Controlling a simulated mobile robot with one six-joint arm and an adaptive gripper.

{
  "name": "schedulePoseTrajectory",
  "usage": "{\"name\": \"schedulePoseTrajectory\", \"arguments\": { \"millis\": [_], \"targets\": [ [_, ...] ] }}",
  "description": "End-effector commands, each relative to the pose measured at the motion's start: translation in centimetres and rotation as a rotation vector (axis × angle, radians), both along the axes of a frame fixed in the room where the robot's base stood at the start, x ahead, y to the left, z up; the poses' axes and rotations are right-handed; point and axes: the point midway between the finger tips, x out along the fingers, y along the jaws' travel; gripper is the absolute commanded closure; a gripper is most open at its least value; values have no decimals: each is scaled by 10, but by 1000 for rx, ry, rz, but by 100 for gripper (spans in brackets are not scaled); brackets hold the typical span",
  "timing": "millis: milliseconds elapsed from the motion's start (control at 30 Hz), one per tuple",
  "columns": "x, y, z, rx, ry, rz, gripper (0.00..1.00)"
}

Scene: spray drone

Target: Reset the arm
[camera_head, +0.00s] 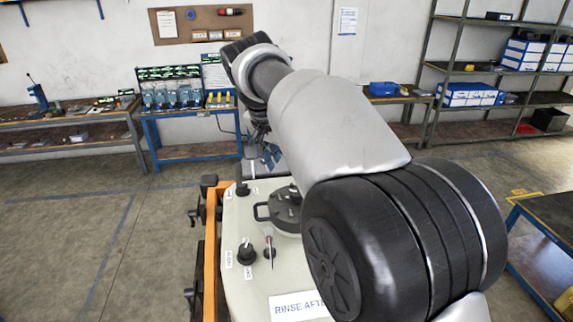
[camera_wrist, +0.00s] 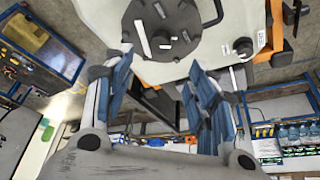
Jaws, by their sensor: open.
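My arm reaches forward over the white machine body (camera_head: 250,215), and my gripper (camera_head: 262,165) hangs beyond its far end, partly hidden by my arm. In the wrist view my gripper (camera_wrist: 160,85) is open, with its two blue-padded fingers apart and nothing between them. The dark round lid (camera_head: 286,208) with a loop handle sits on top of the white body. The lid (camera_wrist: 165,25) also shows beyond the fingertips in the wrist view, apart from them.
An orange rail (camera_head: 211,240) runs along the body's left side. Workbenches, such as the left bench (camera_head: 60,125), and a metal shelf (camera_head: 480,75) line the back wall. A dark-topped cart (camera_head: 548,215) stands at the right. The floor at left is clear.

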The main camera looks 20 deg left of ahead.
Motion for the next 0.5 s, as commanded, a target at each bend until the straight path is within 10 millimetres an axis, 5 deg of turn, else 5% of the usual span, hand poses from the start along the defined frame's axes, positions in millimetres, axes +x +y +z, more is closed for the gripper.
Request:
{"name": "schedulePoseTrajectory", "arguments": {
  "millis": [133, 267, 500],
  "targets": [
    [-1, -4, -2, 0, 1, 1, 48],
    [-6, -31, -13, 0, 8, 16, 48],
    [-48, -125, -61, 5, 31, 87, 48]
  ]
}}
